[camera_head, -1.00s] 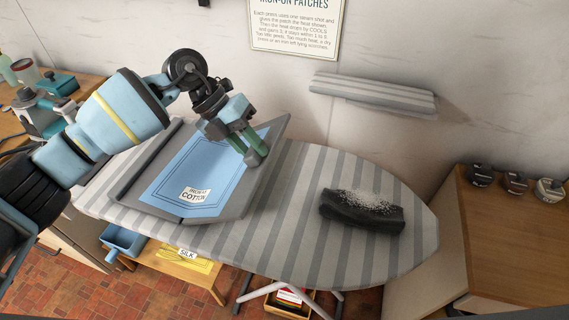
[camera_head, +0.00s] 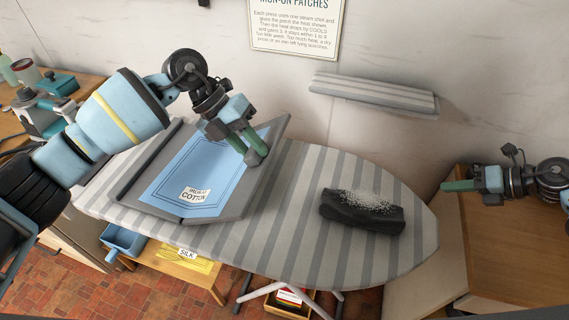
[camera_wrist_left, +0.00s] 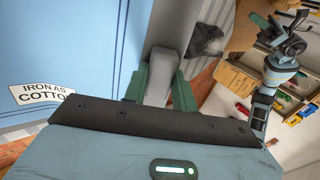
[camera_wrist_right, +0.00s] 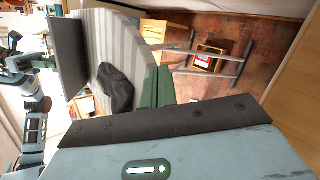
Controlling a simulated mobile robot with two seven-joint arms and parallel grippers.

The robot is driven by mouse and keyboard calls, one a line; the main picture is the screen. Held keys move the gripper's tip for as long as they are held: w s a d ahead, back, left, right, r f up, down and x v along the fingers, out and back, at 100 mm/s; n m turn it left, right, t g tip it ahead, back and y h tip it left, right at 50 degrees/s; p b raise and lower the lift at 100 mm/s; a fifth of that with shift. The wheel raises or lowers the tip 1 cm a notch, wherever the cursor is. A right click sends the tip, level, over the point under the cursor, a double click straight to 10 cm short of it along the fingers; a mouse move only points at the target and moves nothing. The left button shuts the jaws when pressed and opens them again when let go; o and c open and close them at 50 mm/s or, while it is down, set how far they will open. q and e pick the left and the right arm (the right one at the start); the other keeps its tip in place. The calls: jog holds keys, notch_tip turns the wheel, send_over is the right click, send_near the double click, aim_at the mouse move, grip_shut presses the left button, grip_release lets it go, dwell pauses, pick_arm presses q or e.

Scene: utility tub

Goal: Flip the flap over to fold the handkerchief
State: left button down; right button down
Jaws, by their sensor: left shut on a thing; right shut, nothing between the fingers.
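The blue handkerchief (camera_head: 178,188), with a dark blue border and a label reading "iron as cotton", lies flat on a grey folding board (camera_head: 236,207). The board rests on the striped ironing board (camera_head: 290,240). My left gripper (camera_head: 256,158) is at the folding board's right side, shut on a grey tab (camera_wrist_left: 160,70) that shows between its green fingers in the left wrist view. The handkerchief (camera_wrist_left: 60,50) lies left of the fingers there. My right gripper (camera_head: 446,186) is shut and empty, to the right of the ironing board's tip; its green fingers also show in the right wrist view (camera_wrist_right: 158,75).
A black bundle with pale specks on top (camera_head: 362,212) lies on the ironing board's right half. A striped sleeve board (camera_head: 375,95) is on the wall.

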jog(key=w+a+r+n+t+y, duration=0.1)
jog(key=w+a+r+n+y, duration=0.15)
jog(key=a+r+n, duration=0.45)
jog(key=w+a+r+n+t+y, duration=0.1)
jog(key=w+a+r+n+y, duration=0.15)
jog(key=a+r, duration=0.9)
jog(key=s+a+f+n+g, duration=0.1)
jog(key=s+a+f, duration=0.1)
jog(key=a+f, duration=0.1)
jog(key=s+a+f+n+g, duration=0.1)
jog(key=s+a+f+n, duration=0.1)
jog(key=s+a+f, duration=0.1)
jog(key=s+a+f+n+g, duration=0.1)
jog(key=s+a+f+n, duration=0.1)
jog(key=a+f, duration=0.2)
jog(key=shift+s+f+h, duration=0.15)
jog(key=shift+f+h, duration=0.15)
jog(key=shift+f, duration=0.35)
jog(key=x, duration=1)
jog(key=shift+a, duration=0.15)
jog(key=shift+w+a+r, duration=0.1)
jog(key=shift+a+r, duration=0.2)
jog(key=shift+r, duration=0.2)
jog(key=shift+w+a+r, duration=0.1)
jog(key=shift+a+r, duration=0.2)
jog(key=shift+r, duration=0.2)
jog(key=shift+w+a+r, duration=0.1)
jog(key=shift+a+r, duration=0.3)
jog(key=shift+r, duration=0.2)
